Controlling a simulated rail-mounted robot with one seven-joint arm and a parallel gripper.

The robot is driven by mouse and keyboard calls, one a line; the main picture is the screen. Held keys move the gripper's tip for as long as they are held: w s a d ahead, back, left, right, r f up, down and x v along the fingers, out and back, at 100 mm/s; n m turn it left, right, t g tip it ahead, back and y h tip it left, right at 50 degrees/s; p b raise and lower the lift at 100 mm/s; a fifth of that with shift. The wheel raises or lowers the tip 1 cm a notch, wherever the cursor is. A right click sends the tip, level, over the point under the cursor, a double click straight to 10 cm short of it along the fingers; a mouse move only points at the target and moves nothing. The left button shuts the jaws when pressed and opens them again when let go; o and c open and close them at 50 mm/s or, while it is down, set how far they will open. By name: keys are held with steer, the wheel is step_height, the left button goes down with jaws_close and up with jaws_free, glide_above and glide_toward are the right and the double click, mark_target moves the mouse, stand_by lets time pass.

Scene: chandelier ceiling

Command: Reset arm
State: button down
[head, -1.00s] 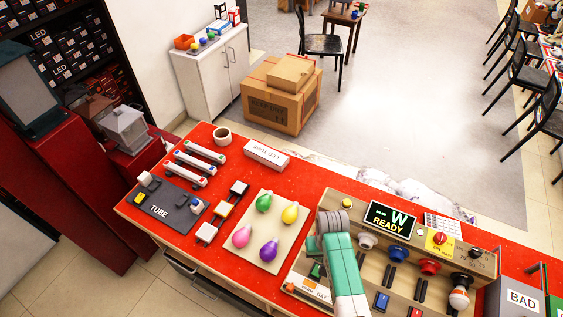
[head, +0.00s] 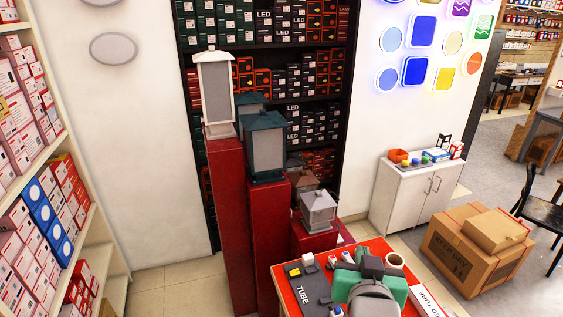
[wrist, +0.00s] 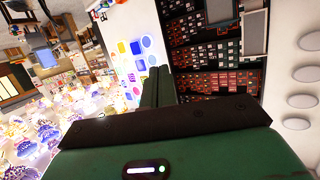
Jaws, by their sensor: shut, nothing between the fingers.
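My gripper (wrist: 158,72) shows in the wrist view as two dark green fingers side by side, pressed together with nothing between them. It points toward the wall with the lit coloured panels and the dark shelving, and touches nothing that I can see. In the head view my green and grey arm rises at the bottom, over the near end of the red table (head: 292,283). It hides much of the tabletop. The fingertips cannot be made out clearly in the head view.
Red pedestals with lanterns (head: 266,146) stand left of the table, before a dark shelf of boxes (head: 262,12). A white cabinet (head: 405,200) and cardboard boxes (head: 475,255) stand to the right. A tube panel (head: 308,290) and tape roll (head: 395,261) lie on the table.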

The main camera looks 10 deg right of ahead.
steer(key=s+a+r+n+t+y+p, duration=0.1)
steer(key=s+a+r+t, duration=0.2)
steer(key=a+r, duration=0.55)
steer(key=s+a+r+n+t+y+p, duration=0.1)
steer(key=s+a+r+t, duration=0.3)
steer(key=r, duration=0.8)
steer(key=s+a+r+n+t+y+p, duration=0.1)
steer(key=s+a+r+n+t+y, duration=0.1)
steer(key=s+a+r, duration=0.6)
step_height(320, 180, up, 3)
steer(key=shift+s+a+r+t+y, duration=0.15)
steer(key=shift+s+a+t+y, duration=0.2)
steer(key=shift+s+t+y, duration=0.4)
steer(key=shift+s, duration=0.15)
